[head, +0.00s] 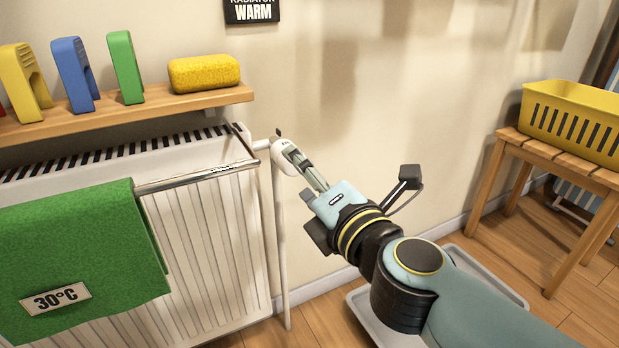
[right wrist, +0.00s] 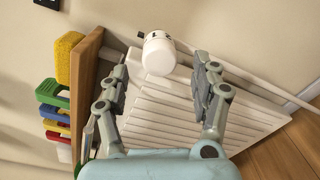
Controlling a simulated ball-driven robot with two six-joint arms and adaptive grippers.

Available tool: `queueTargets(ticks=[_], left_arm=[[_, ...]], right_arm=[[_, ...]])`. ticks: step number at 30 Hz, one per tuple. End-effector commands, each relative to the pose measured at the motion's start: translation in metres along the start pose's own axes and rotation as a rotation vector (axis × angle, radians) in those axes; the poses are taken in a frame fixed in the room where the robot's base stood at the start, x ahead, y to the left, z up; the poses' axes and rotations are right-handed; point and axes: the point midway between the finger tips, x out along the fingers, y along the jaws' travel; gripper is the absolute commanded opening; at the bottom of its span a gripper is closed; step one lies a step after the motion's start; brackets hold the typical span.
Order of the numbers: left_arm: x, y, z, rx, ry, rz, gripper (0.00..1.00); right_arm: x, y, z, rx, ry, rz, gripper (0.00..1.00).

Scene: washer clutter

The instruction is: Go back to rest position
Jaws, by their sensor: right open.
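My right arm reaches in from the lower right in the head view. My right gripper (head: 306,168) is near the white radiator valve knob (head: 283,152) at the radiator's upper right corner. In the right wrist view, my right gripper (right wrist: 167,92) is open, its two fingers apart on either side of the knob (right wrist: 158,55). The knob is ahead of the fingers with visible space to each, and nothing is held. My left gripper is not in view.
A white radiator (head: 200,220) carries a metal rail (head: 195,178) with a green towel (head: 80,255). A wooden shelf (head: 130,113) holds a yellow sponge (head: 204,73) and coloured clips. A wooden stool (head: 560,165) with a yellow basket (head: 575,122) stands right. A grey tray (head: 490,275) lies on the floor.

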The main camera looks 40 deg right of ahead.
Motion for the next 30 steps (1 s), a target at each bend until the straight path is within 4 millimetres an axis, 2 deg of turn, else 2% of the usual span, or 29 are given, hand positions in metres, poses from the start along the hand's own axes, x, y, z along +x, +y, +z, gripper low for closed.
queueTargets(ticks=[6, 23, 26, 29, 30], left_arm=[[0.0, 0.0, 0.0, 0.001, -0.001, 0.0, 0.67], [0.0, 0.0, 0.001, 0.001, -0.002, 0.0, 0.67], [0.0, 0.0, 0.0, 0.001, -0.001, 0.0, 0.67], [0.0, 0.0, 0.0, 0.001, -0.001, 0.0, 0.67], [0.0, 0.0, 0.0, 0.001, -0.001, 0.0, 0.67]], right_arm=[[-0.014, 0.0, 0.0, 0.0, 0.001, 0.0, 0.64], [-0.015, 0.0, 0.0, 0.0, 0.002, 0.0, 0.64], [-0.022, -0.006, -0.001, -0.014, 0.015, -0.013, 0.64], [-0.031, 0.005, -0.007, -0.19, 0.085, 0.041, 0.64], [-0.036, 0.012, -0.017, -0.354, 0.145, 0.085, 0.64]])
